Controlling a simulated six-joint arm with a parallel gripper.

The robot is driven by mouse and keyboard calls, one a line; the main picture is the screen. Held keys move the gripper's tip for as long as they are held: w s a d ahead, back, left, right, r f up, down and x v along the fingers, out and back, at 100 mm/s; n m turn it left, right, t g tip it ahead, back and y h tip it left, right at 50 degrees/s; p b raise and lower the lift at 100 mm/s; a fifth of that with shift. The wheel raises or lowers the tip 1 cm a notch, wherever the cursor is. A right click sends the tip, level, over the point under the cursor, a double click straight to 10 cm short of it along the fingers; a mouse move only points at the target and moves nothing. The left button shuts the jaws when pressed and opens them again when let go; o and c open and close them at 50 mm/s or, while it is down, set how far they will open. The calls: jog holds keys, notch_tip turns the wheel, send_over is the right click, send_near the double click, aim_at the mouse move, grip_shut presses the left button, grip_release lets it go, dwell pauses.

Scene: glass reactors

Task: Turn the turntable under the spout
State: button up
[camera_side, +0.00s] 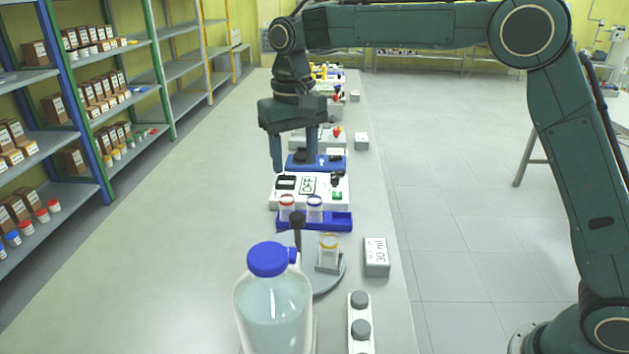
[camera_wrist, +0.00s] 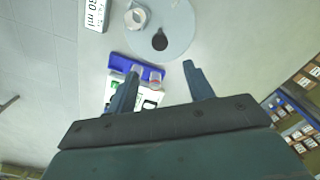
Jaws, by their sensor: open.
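The grey round turntable (camera_side: 334,284) lies on the bench, partly hidden behind a large bottle (camera_side: 272,308) in the side view; it also shows in the wrist view (camera_wrist: 182,25). A yellow-rimmed glass vessel (camera_side: 328,254) stands near its right side, and shows in the wrist view (camera_wrist: 137,17). A dark upright peg (camera_side: 297,226) stands on the disc, also in the wrist view (camera_wrist: 160,41). A small blue part (camera_side: 293,256), perhaps the spout, sits beside the bottle's blue cap. My gripper (camera_side: 294,160) is open and empty, above the bench beyond the turntable; its fingers show in the wrist view (camera_wrist: 160,68).
A blue rack (camera_side: 338,222) holds red- and blue-rimmed vessels just beyond the turntable. A white device (camera_side: 334,184) stands behind it. A "30 ml" block (camera_side: 376,257) stands right of the turntable, and a white strip with grey knobs (camera_side: 360,320) is nearer. The bench's left side is clear.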

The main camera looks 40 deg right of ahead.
aim_at(297, 215)
notch_tip(297, 215, down, 13)
jog(key=shift+r, duration=0.1)
dwell(0.5)
grip_shut()
